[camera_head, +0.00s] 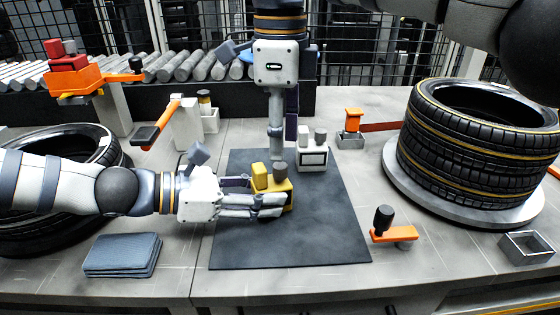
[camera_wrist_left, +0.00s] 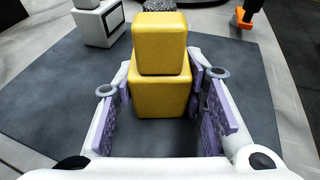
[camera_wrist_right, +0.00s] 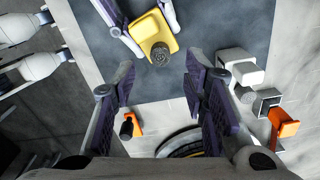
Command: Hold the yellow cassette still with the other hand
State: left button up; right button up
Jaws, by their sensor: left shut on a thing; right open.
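The yellow cassette (camera_head: 289,190) stands on the dark mat (camera_head: 320,235), with a yellow block and a dark grey knob (camera_head: 280,168) on top. My left gripper (camera_head: 266,199) reaches in from the left and is shut on the cassette. In the left wrist view the cassette (camera_wrist_left: 160,95) sits between the purple finger pads. My right gripper (camera_head: 276,157) points down from above, just behind the cassette. In the right wrist view its fingers (camera_wrist_right: 160,68) are apart and empty, with the cassette (camera_wrist_right: 155,30) and knob beyond the tips.
A white box-like unit (camera_head: 312,158) stands close to the right gripper on the mat. Stacked tyres (camera_head: 475,150) fill the right side. An orange-based black knob (camera_head: 393,233) lies right of the mat, and folded cloths (camera_head: 122,256) lie at left. The front of the mat is clear.

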aim_at(280, 165)
notch_tip(280, 165, down, 5)
jog(key=shift+f, duration=0.2)
grip_shut()
jog(key=shift+n, duration=0.4)
jog(key=shift+n, duration=2.4)
